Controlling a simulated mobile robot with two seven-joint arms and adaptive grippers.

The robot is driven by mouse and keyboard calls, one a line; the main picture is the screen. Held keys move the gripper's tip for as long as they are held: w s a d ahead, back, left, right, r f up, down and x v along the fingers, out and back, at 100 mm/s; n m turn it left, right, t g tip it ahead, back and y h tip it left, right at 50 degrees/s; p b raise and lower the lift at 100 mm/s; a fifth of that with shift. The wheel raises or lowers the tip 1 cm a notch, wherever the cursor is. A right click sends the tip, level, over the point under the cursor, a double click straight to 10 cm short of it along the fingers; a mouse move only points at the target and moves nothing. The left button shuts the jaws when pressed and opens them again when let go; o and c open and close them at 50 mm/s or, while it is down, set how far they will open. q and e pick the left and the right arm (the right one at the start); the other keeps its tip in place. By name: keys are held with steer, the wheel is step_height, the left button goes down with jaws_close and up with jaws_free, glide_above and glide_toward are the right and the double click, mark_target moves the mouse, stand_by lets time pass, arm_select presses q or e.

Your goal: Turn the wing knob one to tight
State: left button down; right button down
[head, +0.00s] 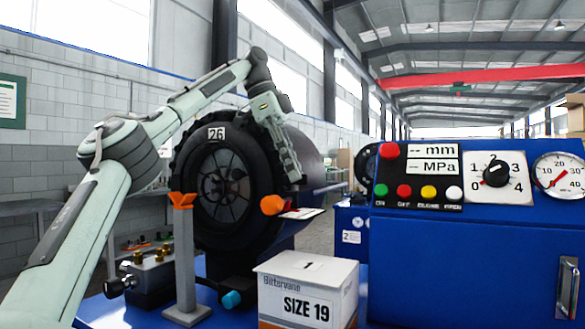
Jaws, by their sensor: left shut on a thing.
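My left gripper (291,165) points down in front of the right edge of the black ring marked 26 (217,134). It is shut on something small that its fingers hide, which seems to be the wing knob. I cannot make out the knob's wings or their angle. A thin metal rod (328,188) shows just right of the fingertips. An orange part (272,204) with a red and white tag (302,213) is just below the fingertips, apart from them as far as I can tell. My right gripper is not in view.
A white SIZE 19 box (308,291) stands below the gripper. A grey post with an orange top (184,260) stands to the left, beside a block with brass fittings (150,275). A blue control cabinet (470,265) with buttons, dial and gauge fills the right.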

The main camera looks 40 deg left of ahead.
arm_select(q)
steer(key=c, duration=1.6)
jaws_free()
